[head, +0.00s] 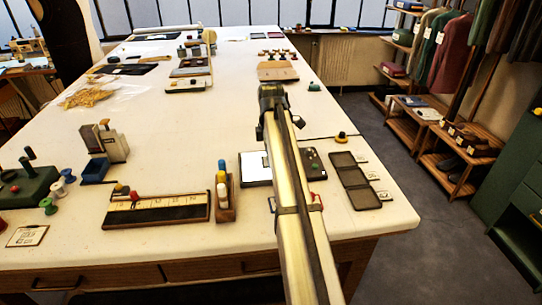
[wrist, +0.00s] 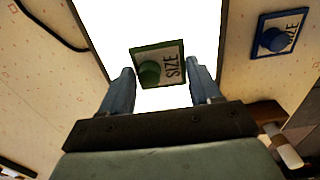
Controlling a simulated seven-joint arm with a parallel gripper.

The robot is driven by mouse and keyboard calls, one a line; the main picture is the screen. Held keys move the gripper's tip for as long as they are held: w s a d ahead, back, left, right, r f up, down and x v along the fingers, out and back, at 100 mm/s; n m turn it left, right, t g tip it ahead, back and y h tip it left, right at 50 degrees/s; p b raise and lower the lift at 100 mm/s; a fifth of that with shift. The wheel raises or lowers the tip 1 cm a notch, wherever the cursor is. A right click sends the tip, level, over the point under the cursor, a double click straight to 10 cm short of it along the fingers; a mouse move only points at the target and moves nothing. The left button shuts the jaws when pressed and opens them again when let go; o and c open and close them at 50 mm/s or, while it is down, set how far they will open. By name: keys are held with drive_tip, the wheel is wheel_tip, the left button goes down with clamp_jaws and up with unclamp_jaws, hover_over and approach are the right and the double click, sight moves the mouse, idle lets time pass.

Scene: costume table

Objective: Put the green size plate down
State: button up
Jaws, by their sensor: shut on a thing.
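The green size plate (wrist: 172,64) is a small square with a green border, a pale face marked SIZE and a round green knob. In the wrist view it sits between the two blue-grey fingers of my gripper (wrist: 161,88), which is shut on it. A bright white surface shows behind the plate; I cannot tell whether the plate touches it. A blue size plate (wrist: 279,34) with a blue knob lies to the right on the pale tabletop. In the head view my arm hides the gripper, and I cannot make out the green plate there.
On the table (head: 235,115), a dark-framed white panel (head: 255,168) lies left of my arm and a dark sectioned tray (head: 354,182) right of it. A ruler board (head: 157,210) and a wooden bottle holder (head: 223,205) stand left.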

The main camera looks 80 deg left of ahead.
drive_tip(key=shift+f, duration=0.3)
drive_tip(key=shift+f, duration=0.1)
drive_tip(key=o, duration=1)
wheel_tip(320, 180, up, 12)
drive_tip(key=shift+r, duration=0.1)
idle(0.3)
